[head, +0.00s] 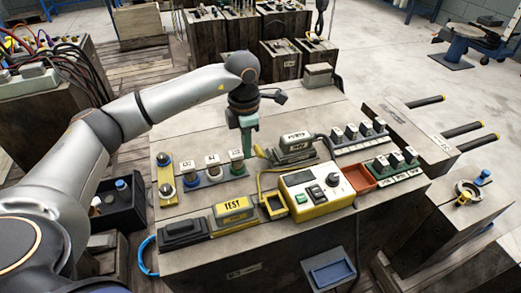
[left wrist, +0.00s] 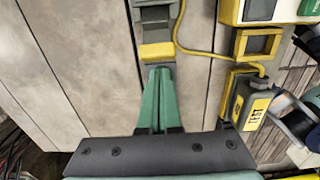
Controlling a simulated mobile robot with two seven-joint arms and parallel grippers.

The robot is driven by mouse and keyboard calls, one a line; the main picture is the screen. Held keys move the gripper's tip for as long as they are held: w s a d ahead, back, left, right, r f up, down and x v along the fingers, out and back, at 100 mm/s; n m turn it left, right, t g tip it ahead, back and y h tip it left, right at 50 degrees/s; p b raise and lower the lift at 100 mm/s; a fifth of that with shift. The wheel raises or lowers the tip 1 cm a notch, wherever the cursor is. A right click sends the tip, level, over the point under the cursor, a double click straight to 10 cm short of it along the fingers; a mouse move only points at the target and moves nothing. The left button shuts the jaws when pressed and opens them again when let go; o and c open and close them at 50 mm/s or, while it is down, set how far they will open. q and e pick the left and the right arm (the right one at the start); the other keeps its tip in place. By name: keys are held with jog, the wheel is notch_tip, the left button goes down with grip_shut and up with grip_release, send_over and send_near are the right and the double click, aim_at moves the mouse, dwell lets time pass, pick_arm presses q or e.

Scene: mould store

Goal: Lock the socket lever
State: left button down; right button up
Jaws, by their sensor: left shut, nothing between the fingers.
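The test socket (head: 296,150) is a dark grey block with a white label on the bench. Its lever, with a yellow tip (head: 260,151), sticks out on the left side of the block. In the left wrist view the grey lever ends in the same yellow tip (left wrist: 157,51). My left gripper (head: 247,154) points down beside that tip, its green fingers shut and empty. In the left wrist view the fingertips (left wrist: 160,70) lie right at the tip's edge; I cannot tell whether they touch. My right gripper is not in view.
A yellow-and-white control box (head: 318,187) and a yellow TEST block (head: 233,211) stand nearer the front. A row of labelled knobs (head: 212,170) is left of my gripper. A yellow cable (left wrist: 205,54) runs beside the lever.

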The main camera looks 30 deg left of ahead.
aim_at(259, 149)
pick_arm(q)
jog(key=shift+w+d, duration=0.1)
jog(key=shift+d, duration=0.05)
jog(key=shift+w+d+r, duration=0.2)
jog(key=shift+w+d, duration=0.4)
jog(key=shift+w, duration=0.1)
jog(key=shift+w+d, duration=0.1)
dwell(0.5)
jog(key=shift+w+d+r+p, duration=0.45)
jog(key=shift+w+d, duration=0.15)
jog(key=shift+w, duration=0.15)
jog(key=shift+s+a, duration=0.1)
jog(key=shift+s+a+r+p, duration=0.2)
jog(key=shift+s+a+p, duration=0.1)
jog(key=shift+s+p, duration=0.1)
notch_tip(259, 149, up, 7)
jog(key=p, duration=0.5)
dwell(0.3)
